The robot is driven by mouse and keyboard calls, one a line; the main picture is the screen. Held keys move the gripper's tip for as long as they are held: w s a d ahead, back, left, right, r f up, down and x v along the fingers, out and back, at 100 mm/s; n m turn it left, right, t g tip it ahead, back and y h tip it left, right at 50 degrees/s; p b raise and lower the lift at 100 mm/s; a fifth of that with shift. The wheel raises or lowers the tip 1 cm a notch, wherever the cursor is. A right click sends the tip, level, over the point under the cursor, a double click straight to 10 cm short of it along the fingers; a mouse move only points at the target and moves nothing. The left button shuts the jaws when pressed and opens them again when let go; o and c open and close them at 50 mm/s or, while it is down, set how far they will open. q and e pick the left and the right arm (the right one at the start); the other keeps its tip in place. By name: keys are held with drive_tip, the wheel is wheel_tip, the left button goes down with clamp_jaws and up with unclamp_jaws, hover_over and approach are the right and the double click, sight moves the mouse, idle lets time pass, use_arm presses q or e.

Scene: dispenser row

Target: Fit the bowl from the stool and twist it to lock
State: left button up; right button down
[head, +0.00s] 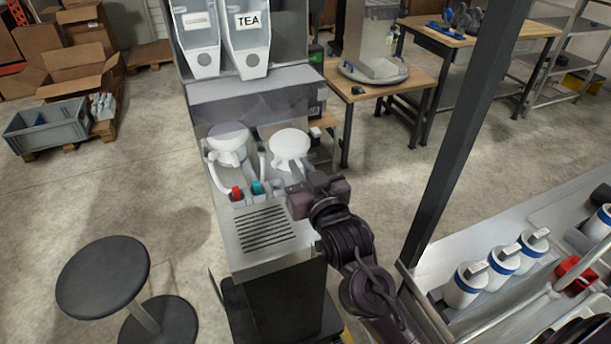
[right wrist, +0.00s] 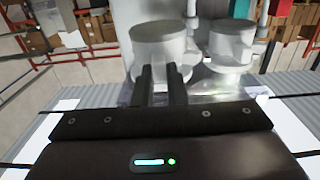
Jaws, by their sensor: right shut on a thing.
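The stool (head: 104,277) at the left of the head view has a bare dark round top. A white bowl (head: 290,146) sits at the right-hand place of the dispenser (head: 262,88), and a similar one (head: 228,137) is at the left-hand place. My right gripper (head: 297,187) is at the front of the right-hand bowl. In the right wrist view its fingers (right wrist: 160,84) are close together against the lower side of the nearer bowl (right wrist: 160,45), shut on a part of it. Whether the bowl is locked cannot be told. My left gripper is out of view.
Red (head: 237,193) and teal (head: 257,188) pieces are in front of the bowls, above a slotted drip tray (head: 265,229). Two hoppers hang above, one labelled TEA (head: 248,38). A dark post (head: 463,130) and a metal counter with white canisters (head: 465,284) stand at the right.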

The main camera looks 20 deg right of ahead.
sight(296, 160)
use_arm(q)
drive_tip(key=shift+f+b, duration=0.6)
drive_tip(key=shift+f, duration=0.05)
use_arm(e)
drive_tip(key=shift+w+a+r, duration=0.1)
drive_tip(key=shift+w, duration=2.7)
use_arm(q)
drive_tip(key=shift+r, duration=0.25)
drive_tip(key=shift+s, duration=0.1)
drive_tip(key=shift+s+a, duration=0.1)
use_arm(e)
drive_tip(key=shift+s, duration=0.2)
